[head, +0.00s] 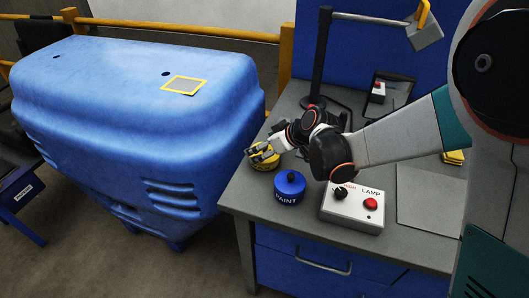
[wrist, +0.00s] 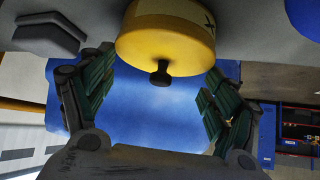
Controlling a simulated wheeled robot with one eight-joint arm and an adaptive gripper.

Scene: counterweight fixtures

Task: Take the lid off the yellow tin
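The yellow tin (head: 264,164) stands near the left edge of the grey workbench, partly hidden by my gripper (head: 270,149) in the head view. In the wrist view the yellow tin (wrist: 165,35) is at the top centre, with a dark knob (wrist: 161,73) on its yellow lid face. My gripper (wrist: 160,65) is open. Its green-padded fingers are apart on either side of the knob, and I see no contact with it. The seam between lid and tin cannot be made out.
A blue tin marked PAINT (head: 289,188) stands close to the right of the yellow tin. A LAMP switch box (head: 352,208) is further right. A large blue casing (head: 120,85) is left of the bench.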

